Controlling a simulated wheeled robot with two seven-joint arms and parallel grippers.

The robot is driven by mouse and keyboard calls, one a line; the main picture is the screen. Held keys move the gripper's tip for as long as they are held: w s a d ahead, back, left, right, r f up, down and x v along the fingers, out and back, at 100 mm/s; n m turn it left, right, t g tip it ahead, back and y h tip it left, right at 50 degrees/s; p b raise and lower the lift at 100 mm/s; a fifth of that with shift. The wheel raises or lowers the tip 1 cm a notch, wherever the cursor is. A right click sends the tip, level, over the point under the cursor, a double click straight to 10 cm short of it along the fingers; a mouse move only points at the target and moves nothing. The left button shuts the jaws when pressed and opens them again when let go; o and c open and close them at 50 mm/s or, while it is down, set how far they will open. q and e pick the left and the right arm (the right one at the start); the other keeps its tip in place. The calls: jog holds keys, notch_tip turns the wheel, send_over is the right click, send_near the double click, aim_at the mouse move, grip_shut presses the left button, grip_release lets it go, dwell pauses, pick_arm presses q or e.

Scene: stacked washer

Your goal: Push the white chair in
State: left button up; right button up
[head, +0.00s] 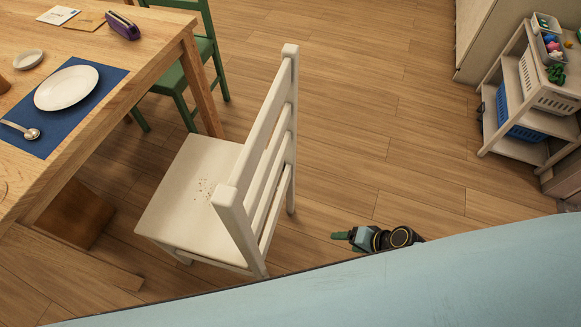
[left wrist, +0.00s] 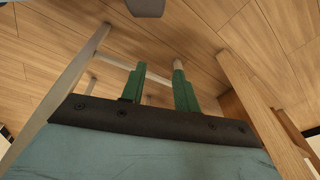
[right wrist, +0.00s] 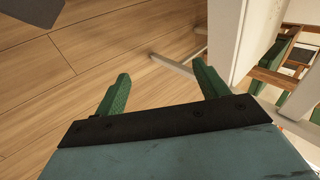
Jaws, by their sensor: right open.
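The white chair (head: 205,190) stands upright at the table's near side. Its seat reaches toward the wooden table (head: 150,60) and its slatted back is on the right. Small brown specks lie on the seat. My right gripper (head: 338,236) is low, to the right of the chair back and apart from it in the head view. In the right wrist view its green fingers (right wrist: 161,70) are spread and empty, with a white chair post (right wrist: 232,40) beyond the right finger. My left gripper is hidden in the head view. In the left wrist view its fingers (left wrist: 160,72) are apart, with pale bars (left wrist: 84,62) beyond them.
A green chair (head: 190,75) stands at the table's far side. The table holds a plate (head: 66,87) on a blue mat. A shelf cart (head: 530,90) with baskets stands at the right. The wooden floor (head: 380,130) between chair and cart is clear.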

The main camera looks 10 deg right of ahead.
jog(key=w+a+r+t+y+b, duration=0.2)
jog(key=w+a+r+y+b, duration=0.15)
jog(key=w+r, duration=0.45)
jog(key=t+y+b, duration=0.2)
jog(key=y, duration=0.5)
send_near(273, 160)
jog(key=shift+n, duration=0.4)
jog(key=x, duration=1)
pick_arm(q)
jog(key=w+d+r, duration=0.1)
jog(key=w+r, duration=0.4)
jog(key=r, duration=0.5)
jog(key=shift+w+d+r+t, duration=0.2)
jog(key=shift+r+t, duration=0.2)
pick_arm(e)
jog(key=shift+w+a, duration=0.25)
jog(key=shift+a, duration=0.35)
grip_shut()
pick_arm(q)
jog(key=shift+b, duration=0.3)
